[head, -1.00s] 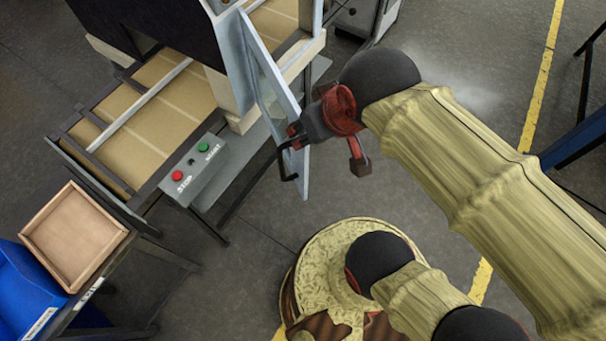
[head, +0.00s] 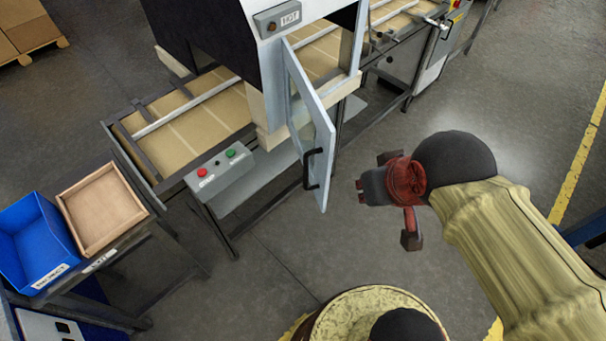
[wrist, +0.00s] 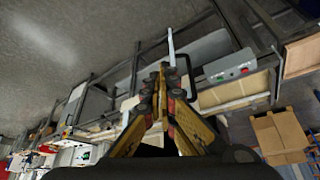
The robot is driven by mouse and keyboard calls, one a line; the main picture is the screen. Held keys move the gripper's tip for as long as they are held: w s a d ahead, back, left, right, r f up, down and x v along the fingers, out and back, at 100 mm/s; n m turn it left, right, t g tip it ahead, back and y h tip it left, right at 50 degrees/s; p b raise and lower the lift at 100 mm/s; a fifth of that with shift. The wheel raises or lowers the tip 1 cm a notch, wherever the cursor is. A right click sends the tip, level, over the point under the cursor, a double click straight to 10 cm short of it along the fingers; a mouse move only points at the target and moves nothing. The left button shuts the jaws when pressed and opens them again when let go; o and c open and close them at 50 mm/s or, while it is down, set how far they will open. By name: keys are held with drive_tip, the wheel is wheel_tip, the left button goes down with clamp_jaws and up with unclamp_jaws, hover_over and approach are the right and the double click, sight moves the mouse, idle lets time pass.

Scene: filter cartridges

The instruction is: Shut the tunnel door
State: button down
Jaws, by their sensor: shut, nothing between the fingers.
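The tunnel door (head: 308,120) is a light grey framed panel with a window and a black handle (head: 312,168). It stands open, swung out from the tunnel (head: 265,70) toward the front. My gripper (head: 360,190) is shut and empty, to the right of the door and apart from it in the head view. In the wrist view my gripper's fingers (wrist: 163,72) come together at the tips, and the door shows nearly edge-on as a thin pale strip (wrist: 171,45) beyond them, with the dark handle beside it.
The conveyor (head: 185,125) runs through the tunnel. A grey control box (head: 218,172) with red and green buttons is at its near side. A wooden tray (head: 102,208) and a blue bin (head: 35,240) stand at lower left.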

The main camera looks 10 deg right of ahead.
drive_tip(key=w+a+r+n+g+h+p, duration=0.1)
drive_tip(key=w+a+r+n+g+p, duration=0.2)
drive_tip(key=a+p, duration=0.5)
drive_tip(key=w+a+r+n+g+p, duration=0.1)
drive_tip(key=w+a+n+g+p, duration=0.25)
drive_tip(key=p, duration=0.75)
drive_tip(key=w+a+f+n+h+p, duration=0.2)
drive_tip(key=w+a+f+n+p, duration=0.35)
drive_tip(key=n, duration=0.55)
drive_tip(key=w+d+f+p, duration=0.1)
drive_tip(key=d+f+p, duration=0.1)
drive_tip(key=d+f, duration=0.3)
drive_tip(key=shift+w+d+f+n+t+p, duration=0.15)
drive_tip(key=shift+d+f+n+t+p, duration=0.2)
drive_tip(key=shift+f, duration=1.4)
